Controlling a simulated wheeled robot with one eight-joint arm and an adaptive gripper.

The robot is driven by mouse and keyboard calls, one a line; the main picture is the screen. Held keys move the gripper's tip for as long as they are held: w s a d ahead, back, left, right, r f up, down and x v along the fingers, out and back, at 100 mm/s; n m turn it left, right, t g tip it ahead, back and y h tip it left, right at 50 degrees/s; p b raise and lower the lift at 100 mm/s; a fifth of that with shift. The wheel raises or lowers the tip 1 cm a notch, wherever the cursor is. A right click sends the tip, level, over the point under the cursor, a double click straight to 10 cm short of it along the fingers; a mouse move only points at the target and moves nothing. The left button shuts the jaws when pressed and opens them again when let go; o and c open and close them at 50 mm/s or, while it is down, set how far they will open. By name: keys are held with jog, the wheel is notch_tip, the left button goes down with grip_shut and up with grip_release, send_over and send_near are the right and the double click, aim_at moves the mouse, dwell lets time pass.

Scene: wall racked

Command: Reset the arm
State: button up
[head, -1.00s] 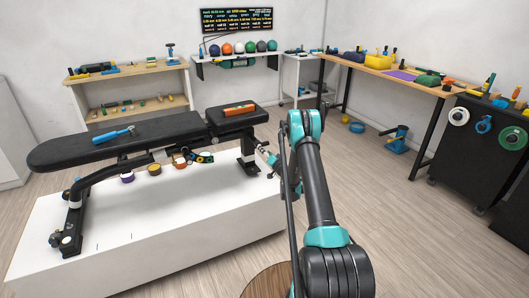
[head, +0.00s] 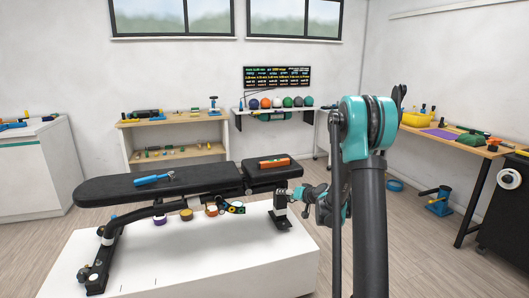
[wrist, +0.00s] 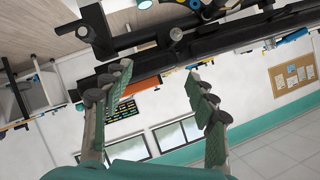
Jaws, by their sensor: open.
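My arm (head: 372,205) stands in the right half of the head view, bent at a teal elbow joint (head: 368,125). My gripper (wrist: 158,82) is open in the wrist view, with its two fingers apart and nothing between them. In the head view the dark wrist end of my arm shows beside the right end of the black bench. Fine detail of the fingers is hard to make out there. The wrist view is tilted, and the bench's dark frame (wrist: 190,50) shows beyond the fingertips; I cannot tell the exact gap.
A black padded bench (head: 110,188) stands on a white platform (head: 200,262), with a blue-handled tool (head: 152,179) and an orange item (head: 274,163) on it. A wooden shelf (head: 165,120) stands behind. A workbench (head: 455,142) and black cabinet (head: 505,215) are right. Floor shows between.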

jog(key=s+d+f+g+h, duration=0.1)
jog(key=s+d+g+h, duration=0.1)
jog(key=s, duration=1.2)
jog(key=s+d+f+g+h, duration=0.1)
jog(key=s+d+g+h, duration=0.1)
jog(key=s, duration=1.3)
jog(key=s+d+f+g+h, duration=0.1)
jog(key=s+d+g+h, duration=0.1)
jog(key=s, duration=1.2)
jog(key=d+h, duration=0.1)
jog(key=d, duration=0.1)
jog(key=shift+s+d+f+g, duration=0.3)
jog(key=shift+s+d+g, duration=0.05)
jog(key=shift+g, duration=0.05)
